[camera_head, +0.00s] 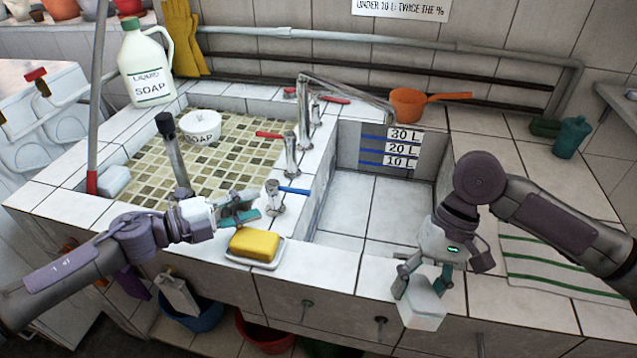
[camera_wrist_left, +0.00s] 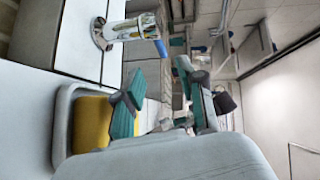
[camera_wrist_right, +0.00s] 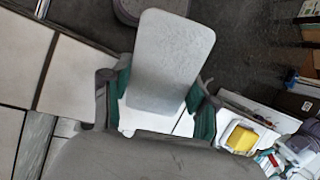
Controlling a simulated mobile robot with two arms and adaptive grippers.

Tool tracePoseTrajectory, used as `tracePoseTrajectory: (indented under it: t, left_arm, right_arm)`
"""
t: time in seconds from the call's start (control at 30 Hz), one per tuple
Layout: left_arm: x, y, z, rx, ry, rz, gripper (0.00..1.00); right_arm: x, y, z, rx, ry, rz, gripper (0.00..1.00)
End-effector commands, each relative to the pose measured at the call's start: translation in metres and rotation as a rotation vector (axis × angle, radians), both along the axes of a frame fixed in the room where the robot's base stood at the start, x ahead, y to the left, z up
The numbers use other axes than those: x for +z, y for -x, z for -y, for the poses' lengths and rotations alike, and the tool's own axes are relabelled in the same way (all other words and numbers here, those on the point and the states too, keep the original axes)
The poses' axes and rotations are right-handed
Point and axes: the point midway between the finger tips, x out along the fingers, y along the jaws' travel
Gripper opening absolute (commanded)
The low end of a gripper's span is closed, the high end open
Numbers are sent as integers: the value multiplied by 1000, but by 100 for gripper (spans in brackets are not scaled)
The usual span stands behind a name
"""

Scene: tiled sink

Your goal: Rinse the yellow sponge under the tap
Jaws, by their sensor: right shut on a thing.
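The yellow sponge (camera_head: 254,244) lies on a white dish (camera_head: 231,258) at the sink's front ledge. It also shows in the left wrist view (camera_wrist_left: 90,125) and the right wrist view (camera_wrist_right: 242,138). My left gripper (camera_head: 243,208) is open and empty, just above and left of the sponge, beside a blue-handled valve (camera_head: 293,190). Its teal fingers (camera_wrist_left: 160,92) are apart. My right gripper (camera_head: 420,290) is shut on a pale white block (camera_head: 424,306), held at the counter's front edge. The block fills its fingers in the right wrist view (camera_wrist_right: 170,60). The long tap spout (camera_head: 350,87) reaches over the right basin.
The right basin (camera_head: 370,190) has level marks and looks empty. A tiled left basin (camera_head: 150,165) holds a white soap bowl (camera_head: 200,127). Red-handled valves (camera_head: 268,135) stand between the basins. An orange pan (camera_head: 408,104) sits behind; a striped towel (camera_head: 550,265) lies right.

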Motion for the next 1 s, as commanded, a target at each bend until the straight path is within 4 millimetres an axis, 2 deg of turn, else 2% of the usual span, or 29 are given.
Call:
tracePoseTrajectory:
  t: [0.17,0.6,0.8,1.0]
  left_arm:
    - [-1,-7,13,0,2,1,39]
    - [-14,-43,87,0,1,0,39]
    - [-16,-51,103,0,1,0,39]
    - [-18,-53,106,1,0,0,39]
  right_arm:
    - [2,0,0,1,0,0,31]
    - [7,0,0,0,0,0,31]
    - [7,0,0,0,0,0,31]
    - [7,0,0,0,0,0,31]
